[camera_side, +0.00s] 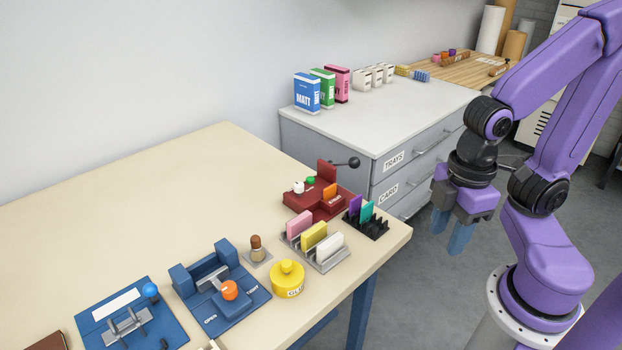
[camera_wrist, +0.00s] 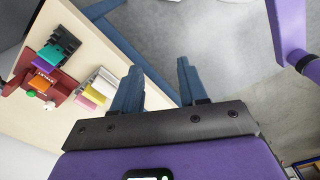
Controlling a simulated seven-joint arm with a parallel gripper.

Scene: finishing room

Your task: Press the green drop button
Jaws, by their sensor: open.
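A green button (camera_side: 311,180) sits on top of a dark red device (camera_side: 298,199) near the back right part of the table. A white knob (camera_side: 298,187) stands just left of it, and an orange card stands upright in the device. In the wrist view the green button (camera_wrist: 31,93) and the red device (camera_wrist: 29,79) are at the left edge. My gripper (camera_side: 449,232) is open and empty, pointing down beyond the table's right edge, well right of the device and touching nothing. Its two blue fingers (camera_wrist: 159,67) stand apart in the wrist view.
A black rack (camera_side: 366,226) with purple and teal cards and a grey rack (camera_side: 316,253) with several cards stand close to the device. A black-knobbed lever rises behind it. A yellow pot (camera_side: 287,279) and blue fixtures are nearer. The table's left back is clear.

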